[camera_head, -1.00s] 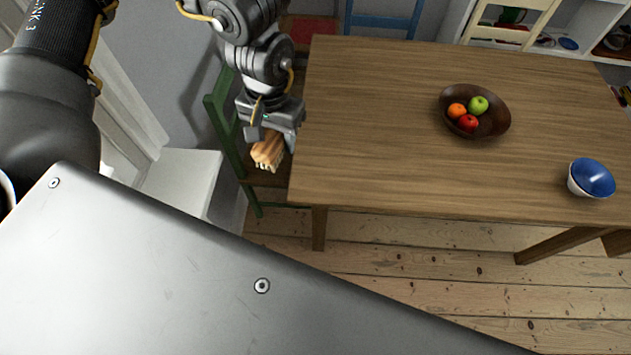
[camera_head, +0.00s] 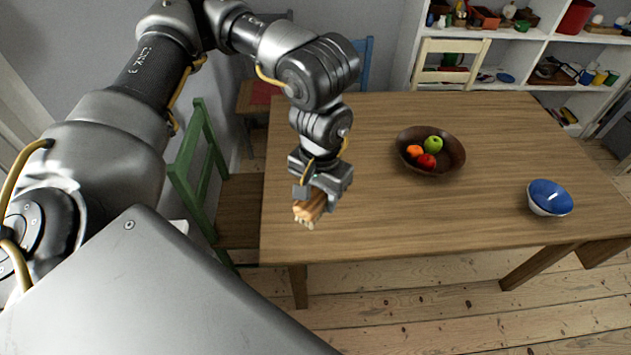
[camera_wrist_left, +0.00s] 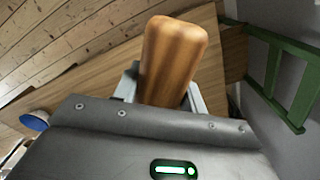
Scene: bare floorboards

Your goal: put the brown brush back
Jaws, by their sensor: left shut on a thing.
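The brown brush (camera_head: 309,207) has a wooden body and pale bristles. My left gripper (camera_head: 317,195) is shut on it and holds it over the left part of the wooden table (camera_head: 380,220). In the head view the bristles point down toward the front. In the left wrist view the brush's wooden body (camera_wrist_left: 173,60) stands up between the two fingers (camera_wrist_left: 160,88). How far the brush is above the tabletop is hard to tell. My right gripper is not in view.
A brown bowl of fruit (camera_head: 452,166) and a blue-and-white bowl (camera_head: 549,198) stand on the table. A green chair (camera_head: 187,165) is at the left end. White shelves (camera_head: 520,50) with various items stand behind. The table's front middle is clear.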

